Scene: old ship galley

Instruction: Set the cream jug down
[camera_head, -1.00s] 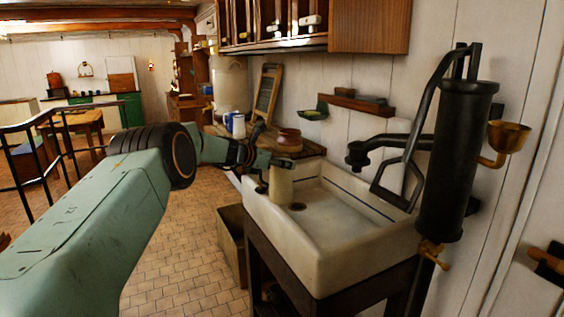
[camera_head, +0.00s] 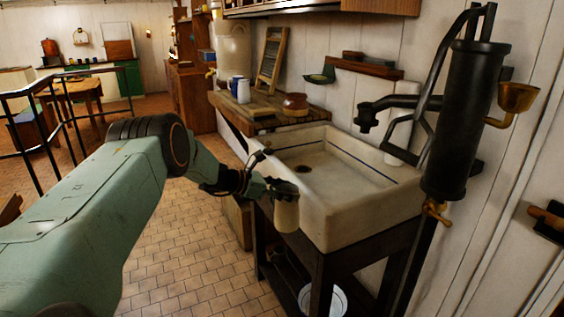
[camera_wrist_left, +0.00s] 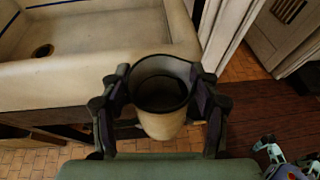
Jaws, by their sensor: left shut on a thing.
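The cream jug (camera_head: 286,216) hangs upright in my left gripper (camera_head: 281,190), in front of the left front corner of the white sink (camera_head: 318,217). In the left wrist view the jug (camera_wrist_left: 162,124) shows from above, with its dark open mouth between the two fingers of the left gripper (camera_wrist_left: 160,90). The fingers are shut on it from both sides. The sink (camera_wrist_left: 100,78) lies just beyond the jug in that view. The jug is clear of the sink basin, over the floor side. My right gripper is not in view.
A wooden counter (camera_head: 262,113) left of the sink holds a brown pot (camera_head: 295,104), a blue mug and a white mug. A black pump (camera_head: 462,130) with a brass funnel stands at the right. A white basin (camera_head: 325,300) sits low under the sink. Tiled floor (camera_head: 185,240) is open at left.

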